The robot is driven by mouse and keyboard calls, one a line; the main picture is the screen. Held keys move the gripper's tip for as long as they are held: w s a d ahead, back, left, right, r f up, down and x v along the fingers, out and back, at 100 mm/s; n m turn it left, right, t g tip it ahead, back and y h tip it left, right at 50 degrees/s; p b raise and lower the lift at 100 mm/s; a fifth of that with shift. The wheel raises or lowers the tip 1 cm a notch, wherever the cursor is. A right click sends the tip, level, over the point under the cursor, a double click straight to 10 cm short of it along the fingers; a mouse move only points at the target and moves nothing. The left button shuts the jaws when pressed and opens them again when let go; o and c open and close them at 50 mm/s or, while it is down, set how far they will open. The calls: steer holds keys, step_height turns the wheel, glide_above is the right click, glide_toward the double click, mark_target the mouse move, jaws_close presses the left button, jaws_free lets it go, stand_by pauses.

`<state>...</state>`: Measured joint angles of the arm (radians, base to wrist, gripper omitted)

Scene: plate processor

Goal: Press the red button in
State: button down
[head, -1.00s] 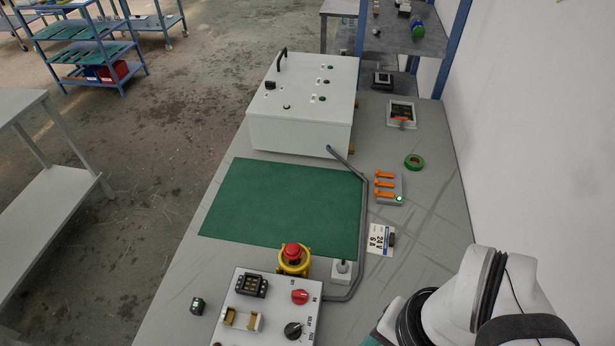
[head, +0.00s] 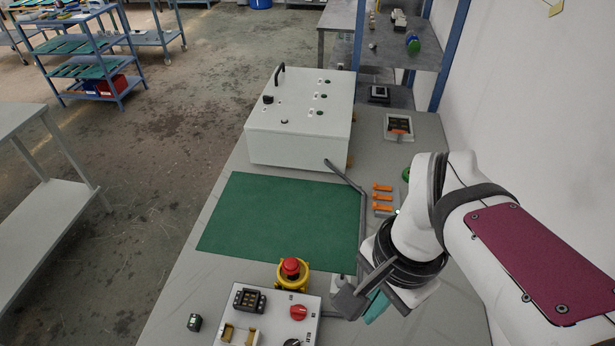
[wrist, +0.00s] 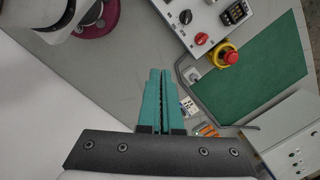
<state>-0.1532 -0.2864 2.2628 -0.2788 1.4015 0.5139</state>
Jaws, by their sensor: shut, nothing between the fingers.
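The red button (head: 291,266) is a round mushroom head on a yellow base, standing at the near edge of the green mat. In the wrist view the red button (wrist: 231,57) is at the upper right, well off the finger line. My gripper (head: 374,306) is to the right of the button in the head view, apart from it. In the wrist view my gripper (wrist: 160,73) shows its teal fingers shut together with nothing between them.
A control panel (head: 255,325) with a red knob (head: 298,312) and a black knob lies just in front of the button. A grey bent bar (head: 346,176) runs along the green mat (head: 280,220). A white box (head: 300,130) stands behind the mat.

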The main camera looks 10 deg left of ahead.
steer(key=w+a+m, duration=0.5)
steer(key=w+a, duration=0.2)
steer(key=w, duration=0.2)
steer(key=m+h, duration=0.1)
steer(key=m, duration=0.3)
glide_above(291, 263)
steer(key=shift+f, duration=0.45)
step_height(291, 263, down, 14)
steer(key=shift+f, duration=0.1)
